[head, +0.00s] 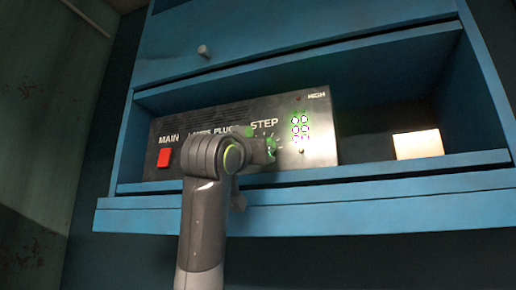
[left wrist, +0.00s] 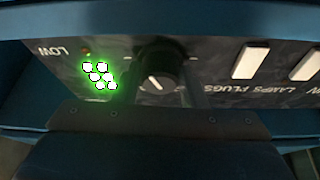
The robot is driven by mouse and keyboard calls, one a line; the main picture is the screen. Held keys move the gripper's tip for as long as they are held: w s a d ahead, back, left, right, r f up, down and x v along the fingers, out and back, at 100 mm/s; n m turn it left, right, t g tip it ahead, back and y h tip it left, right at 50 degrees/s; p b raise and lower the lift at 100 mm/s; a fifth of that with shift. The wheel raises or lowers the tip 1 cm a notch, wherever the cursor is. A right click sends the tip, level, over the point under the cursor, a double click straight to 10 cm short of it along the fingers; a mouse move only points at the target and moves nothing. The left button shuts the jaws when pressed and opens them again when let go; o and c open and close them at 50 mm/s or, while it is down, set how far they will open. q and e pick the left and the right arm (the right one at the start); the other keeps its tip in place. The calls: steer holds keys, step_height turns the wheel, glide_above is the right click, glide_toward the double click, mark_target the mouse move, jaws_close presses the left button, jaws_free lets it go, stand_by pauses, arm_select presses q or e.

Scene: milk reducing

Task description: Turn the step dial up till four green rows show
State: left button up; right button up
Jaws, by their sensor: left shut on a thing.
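The step dial (left wrist: 158,84) is a dark round knob with a white pointer line in the left wrist view. My left gripper (head: 270,148) is shut on it, one finger on each side. In the head view the gripper and wrist mostly hide the dial, below the word STEP. The green lights also show in the head view (head: 299,126) at the right of the black panel (head: 322,140). My right gripper is not in view.
The panel sits in a blue shelf (head: 330,215). A red MAIN switch (head: 164,158) is at the panel's left. Two pale switches, one of them nearer the dial (left wrist: 245,62), show in the left wrist view. A lit cream block (head: 418,144) stands right of the panel.

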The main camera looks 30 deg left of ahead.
arm_select(q)
steer(key=m+h, duration=0.1)
steer(key=m, duration=0.2)
steer(key=shift+a, duration=0.15)
steer(key=shift+r+m+h+p, duration=0.1)
steer(key=shift+m+h+p, duration=0.2)
steer(key=shift+m+h, duration=1.2)
steer(key=shift+m+y, duration=0.3)
steer(key=shift+m, duration=0.2)
steer(key=o, duration=1)
